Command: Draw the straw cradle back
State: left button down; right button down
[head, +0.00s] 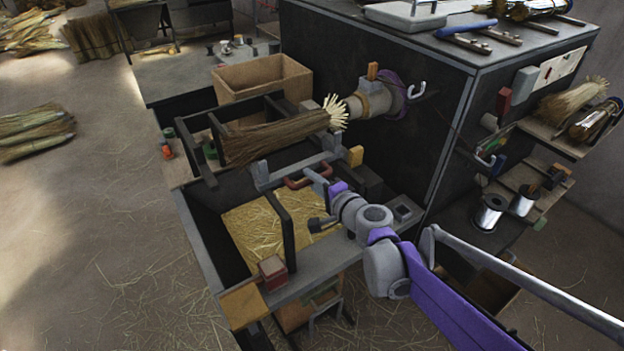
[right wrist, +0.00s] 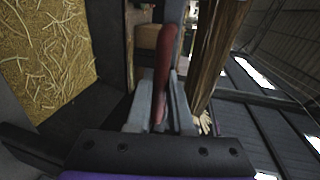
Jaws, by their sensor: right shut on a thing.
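The straw cradle (head: 262,173) is a dark and grey frame on the bench beside the black machine. A long straw bundle (head: 275,140) lies along it, its pale splayed end close to the machine's winding head (head: 367,101). A red handle (head: 293,183) sits on the cradle's near side. My right gripper (head: 322,172) is at this handle. In the right wrist view the handle (right wrist: 166,55) runs between the two grey fingers (right wrist: 160,105), which are shut on it. The straw (right wrist: 215,50) shows to the right there. My left gripper is in neither view.
A straw-filled bin (head: 255,232) with a dark upright divider lies in front of the cradle. A cardboard box (head: 262,78) stands behind it. A red block (head: 272,272) sits at the near edge. The black machine (head: 400,130) closes off the right side.

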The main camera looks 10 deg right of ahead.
dwell(0.8)
jog(key=f+p+v, duration=0.2)
jog(key=p+v, duration=0.1)
jog(key=v, duration=0.7)
jog(key=shift+s+d, duration=0.25)
jog(key=shift+s, duration=0.25)
jog(key=shift+f, duration=0.1)
jog(key=c, duration=0.8)
grip_release()
jog(key=shift+s+d, duration=0.1)
jog(key=shift+s, duration=0.05)
jog(key=p+v, duration=0.1)
jog(key=v, duration=0.9)
jog(key=shift+s+d+p, duration=0.15)
jog(key=shift+s+p, duration=0.25)
